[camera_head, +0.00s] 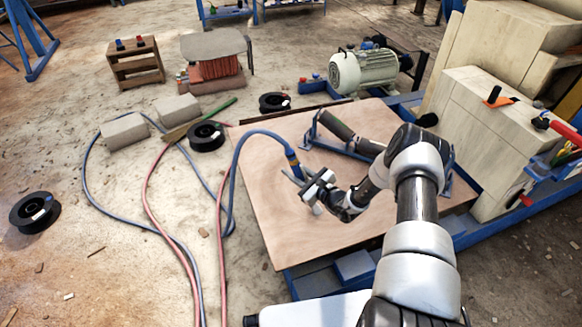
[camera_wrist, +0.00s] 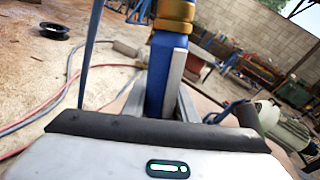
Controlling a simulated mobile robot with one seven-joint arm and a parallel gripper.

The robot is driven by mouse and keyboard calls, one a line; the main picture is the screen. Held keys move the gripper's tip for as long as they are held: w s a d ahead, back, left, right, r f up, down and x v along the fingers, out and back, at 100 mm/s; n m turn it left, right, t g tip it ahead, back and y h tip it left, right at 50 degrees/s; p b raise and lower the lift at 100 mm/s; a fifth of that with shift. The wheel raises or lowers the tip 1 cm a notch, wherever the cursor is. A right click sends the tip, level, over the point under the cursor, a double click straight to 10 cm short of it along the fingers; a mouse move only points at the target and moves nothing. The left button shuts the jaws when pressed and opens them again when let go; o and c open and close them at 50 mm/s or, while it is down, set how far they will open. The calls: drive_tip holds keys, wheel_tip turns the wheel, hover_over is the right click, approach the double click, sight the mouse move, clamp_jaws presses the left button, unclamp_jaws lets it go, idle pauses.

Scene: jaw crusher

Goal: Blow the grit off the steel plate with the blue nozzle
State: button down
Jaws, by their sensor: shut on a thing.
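My gripper (camera_head: 307,187) is shut on the blue nozzle (camera_head: 292,160), above the broad brown plate (camera_head: 270,205). In the wrist view the blue nozzle (camera_wrist: 160,80) stands between the two grey fingers, with a yellow-orange collar (camera_wrist: 173,18) at its hose end. The blue hose (camera_head: 245,145) arcs from the nozzle down to the floor on the left. The nozzle's outlet is hidden by the gripper. The brown plate may be the steel plate; I cannot tell its material. I cannot make out distinct grit on it.
Blue and red hoses (camera_head: 152,190) lie on the floor at left, near black reels (camera_head: 206,136) and grey blocks (camera_head: 125,132). A pale green motor (camera_head: 363,72) stands behind the plate. The large cream machine (camera_head: 490,130) and its blue frame close off the right side.

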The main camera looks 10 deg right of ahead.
drive_tip(key=shift+s+d, duration=0.55)
drive_tip(key=shift+s, duration=2.9)
drive_tip(key=shift+s+a, duration=0.9)
drive_tip(key=shift+a, duration=4)
drive_tip(key=w+a, duration=0.1)
drive_tip(key=w, duration=0.8)
drive_tip(key=shift+w+a, duration=0.4)
drive_tip(key=shift+r, duration=0.15)
